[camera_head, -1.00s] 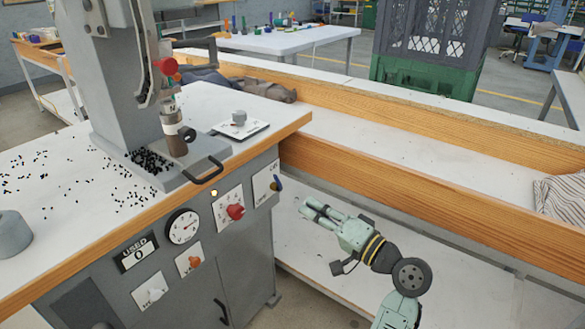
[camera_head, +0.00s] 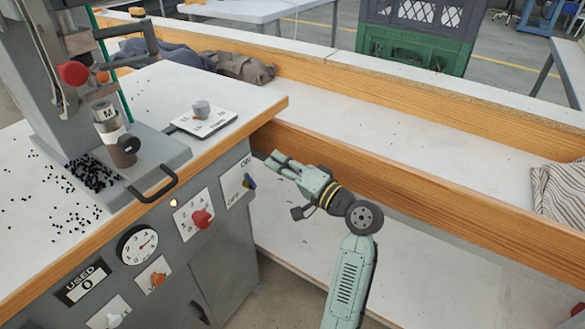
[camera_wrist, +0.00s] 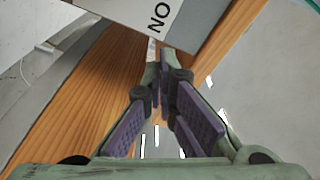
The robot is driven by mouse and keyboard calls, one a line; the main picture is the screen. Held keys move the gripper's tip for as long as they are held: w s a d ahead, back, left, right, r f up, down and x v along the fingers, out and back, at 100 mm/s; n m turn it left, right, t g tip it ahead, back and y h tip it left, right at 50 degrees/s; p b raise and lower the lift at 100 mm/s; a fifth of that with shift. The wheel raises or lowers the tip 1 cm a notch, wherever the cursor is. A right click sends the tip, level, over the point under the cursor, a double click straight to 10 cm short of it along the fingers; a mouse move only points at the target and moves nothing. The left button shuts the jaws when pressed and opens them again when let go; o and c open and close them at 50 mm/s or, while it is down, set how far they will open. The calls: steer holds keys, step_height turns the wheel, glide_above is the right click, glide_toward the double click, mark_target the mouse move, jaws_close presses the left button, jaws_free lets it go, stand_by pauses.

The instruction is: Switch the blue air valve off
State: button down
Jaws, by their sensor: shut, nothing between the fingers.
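The handle slants. My gripper (camera_head: 272,157) is shut and empty, just right of the plate in the head view and apart from the handle. In the wrist view, my gripper's closed fingertips (camera_wrist: 163,52) lie close under the plate edge with "NO" lettering (camera_wrist: 160,17); the handle itself is not visible there.
A red knob (camera_head: 202,218), a gauge (camera_head: 138,245) and an orange knob (camera_head: 157,279) are on the same cabinet front. A black handle (camera_head: 153,190) sticks out above. A wooden rail (camera_head: 420,212) runs close behind my gripper.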

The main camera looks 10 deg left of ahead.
mark_target(250, 181)
steer(key=a, duration=0.1)
steer(key=s+a+f+p, duration=0.1)
steer(key=shift+s+a, duration=0.2)
steer(key=shift+a, duration=0.2)
steer(key=shift+s+f, duration=0.2)
steer(key=shift+s, duration=0.25)
